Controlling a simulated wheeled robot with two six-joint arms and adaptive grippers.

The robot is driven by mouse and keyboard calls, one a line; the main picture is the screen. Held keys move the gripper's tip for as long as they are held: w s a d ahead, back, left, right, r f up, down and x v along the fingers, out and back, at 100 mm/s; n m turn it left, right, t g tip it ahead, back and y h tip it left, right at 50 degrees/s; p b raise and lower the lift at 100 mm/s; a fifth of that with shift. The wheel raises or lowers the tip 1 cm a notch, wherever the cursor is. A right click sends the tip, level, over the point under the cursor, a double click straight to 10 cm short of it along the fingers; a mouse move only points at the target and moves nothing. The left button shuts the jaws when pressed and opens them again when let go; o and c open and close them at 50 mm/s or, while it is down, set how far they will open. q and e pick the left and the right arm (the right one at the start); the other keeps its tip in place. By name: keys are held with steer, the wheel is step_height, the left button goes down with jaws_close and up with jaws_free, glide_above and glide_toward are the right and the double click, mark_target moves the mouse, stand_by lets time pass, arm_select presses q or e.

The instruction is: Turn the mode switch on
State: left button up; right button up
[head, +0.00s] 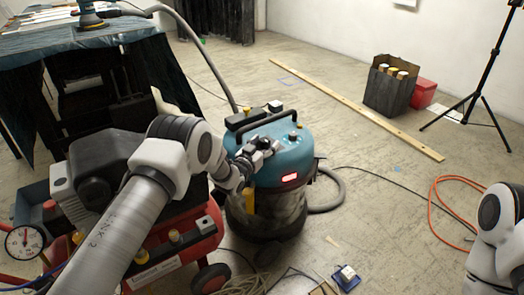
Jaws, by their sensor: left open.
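A shop vacuum with a teal head (287,170) and a dark drum stands on the floor in the middle of the head view. A small dark knob (293,137) sits on top of the head, and a red lit panel (290,178) is on its front. I cannot tell for certain which part is the mode switch; it may be this knob or hidden by my gripper. My left gripper (262,153) is open at the left side of the teal head, just left of the knob. Whether it touches anything is unclear. My right arm shows at the right edge, its gripper out of view.
A black handle (267,122) arches over the vacuum head. A red compressor (178,245) stands under my left arm. A grey hose (328,193) and an orange cable (437,205) lie on the floor. A wooden plank (355,108) lies behind; floor to the right is mostly free.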

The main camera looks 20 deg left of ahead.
arm_select(q)
steer(key=s+a, duration=0.1)
steer(key=s, duration=1.1)
steer(key=shift+s, duration=0.3)
